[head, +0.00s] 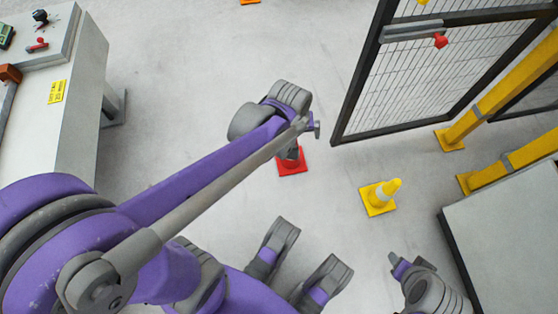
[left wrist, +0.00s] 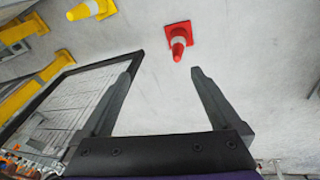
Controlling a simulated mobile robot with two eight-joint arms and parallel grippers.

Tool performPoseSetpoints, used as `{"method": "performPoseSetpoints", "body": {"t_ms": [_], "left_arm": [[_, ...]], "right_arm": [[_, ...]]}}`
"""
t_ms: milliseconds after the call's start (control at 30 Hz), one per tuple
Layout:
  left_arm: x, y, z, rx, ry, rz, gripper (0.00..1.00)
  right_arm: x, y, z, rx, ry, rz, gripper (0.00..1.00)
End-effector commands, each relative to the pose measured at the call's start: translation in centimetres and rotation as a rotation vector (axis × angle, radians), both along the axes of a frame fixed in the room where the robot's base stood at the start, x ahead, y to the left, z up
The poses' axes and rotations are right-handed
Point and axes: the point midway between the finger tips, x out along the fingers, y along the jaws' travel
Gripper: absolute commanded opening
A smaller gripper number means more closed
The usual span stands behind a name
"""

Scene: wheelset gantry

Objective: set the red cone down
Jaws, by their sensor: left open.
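The red cone (head: 292,164) with a pale band stands on the floor. In the head view its upper part is hidden behind my left wrist. It shows whole in the left wrist view (left wrist: 179,42), base up in the picture, just beyond the fingertips and apart from them. My left gripper (left wrist: 167,62) is open, with nothing between its fingers. In the head view my left gripper (head: 315,129) is mostly hidden by the wrist, above the cone. My right gripper (head: 396,262) shows only in part at the lower right, too little to tell its state.
A yellow cone (head: 379,196) stands to the right of the red one. A dark-framed mesh gate (head: 370,85) and yellow posts (head: 490,100) stand at the right. A grey cabinet (head: 510,240) is at the lower right, a control desk (head: 75,115) at the left. Floor between is clear.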

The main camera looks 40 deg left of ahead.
Motion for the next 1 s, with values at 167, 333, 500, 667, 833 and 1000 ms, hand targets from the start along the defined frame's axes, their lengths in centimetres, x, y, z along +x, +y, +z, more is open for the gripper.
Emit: {"method": "performPoseSetpoints", "body": {"t_ms": [167,333,500,667,833,1000], "left_arm": [[-6.9,-1.8,1.4,0.1,-0.052,-0.312,0.98],[-11.2,-2.6,1.1,0.18,-0.088,-0.531,0.98],[-12.9,-2.8,0.7,0.217,-0.103,-0.627,0.98],[-13.0,-2.8,0.7,0.222,-0.105,-0.639,0.98],[-13.0,-2.8,0.8,0.221,-0.104,-0.638,0.98],[-13.2,-2.8,2.3,0.221,-0.107,-0.635,0.98]], "right_arm": [[0.0,0.0,0.0,0.0,0.0,0.0,0.52],[0.0,0.0,0.0,0.0,0.0,0.0,0.52],[0.0,0.0,0.0,0.0,0.0,0.0,0.52],[0.0,0.0,0.0,0.0,0.0,0.0,0.52],[0.0,0.0,0.1,0.0,0.0,0.0,0.52],[-0.3,0.0,1.6,0.0,-0.004,0.0,0.52]]}}
